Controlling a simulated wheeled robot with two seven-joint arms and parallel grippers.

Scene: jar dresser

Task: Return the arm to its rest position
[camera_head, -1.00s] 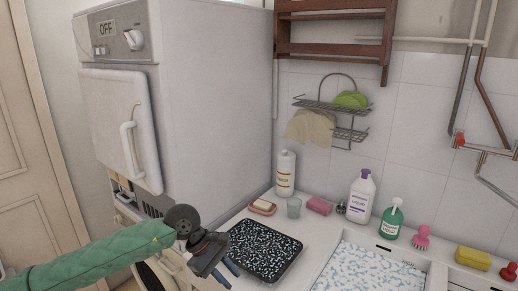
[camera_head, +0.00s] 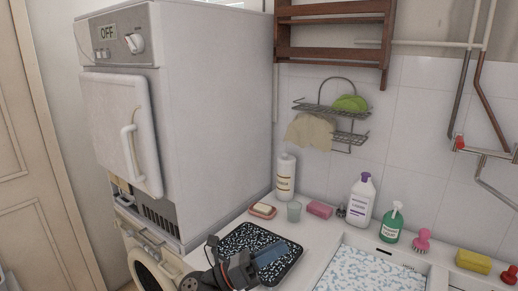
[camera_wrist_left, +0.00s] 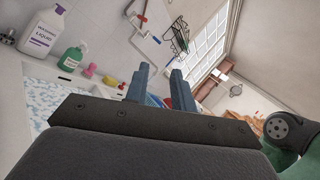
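My left gripper (camera_head: 270,254) is low in the head view, over the black speckled tray (camera_head: 240,238) on the counter, and hides part of it. The left wrist view shows its two blue fingers (camera_wrist_left: 160,76) apart with nothing held between them. The wrist points to the right in the head view, and most of the arm is below the picture's edge. My right gripper is in neither view now.
A white dryer (camera_head: 200,110) stands at the left. On the counter are a white bottle (camera_head: 285,176), a soap dish (camera_head: 263,211), a glass (camera_head: 293,211), a purple-capped bottle (camera_head: 361,200) and a green bottle (camera_head: 391,222). A sink (camera_head: 345,246) lies at right.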

